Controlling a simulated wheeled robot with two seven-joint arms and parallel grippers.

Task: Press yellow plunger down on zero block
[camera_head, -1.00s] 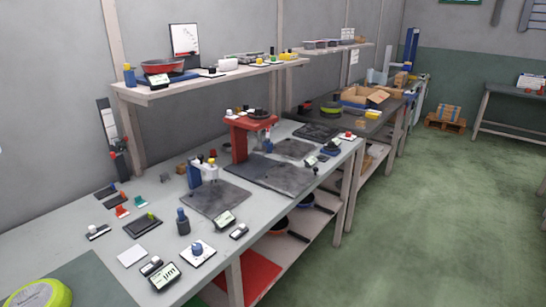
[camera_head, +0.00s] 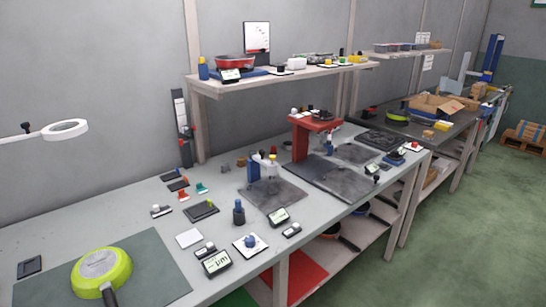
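A small gauge stand (camera_head: 254,172) with a blue column stands at the back edge of a dark grey plate (camera_head: 285,197) on the workbench, in the middle of the head view. A small yellow-topped part (camera_head: 272,158), which looks like the yellow plunger, sits upright at its right side. Its lower end is too small to make out. I cannot tell which thing is the zero block. Neither of my grippers shows in the head view.
A green pan (camera_head: 102,268) lies upside down on a dark mat (camera_head: 160,272) at front left. A red stand (camera_head: 315,122) is behind the dark plates. Gauges, a blue knob (camera_head: 249,241) and small blocks dot the bench. A ring lamp (camera_head: 65,129) hangs at left.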

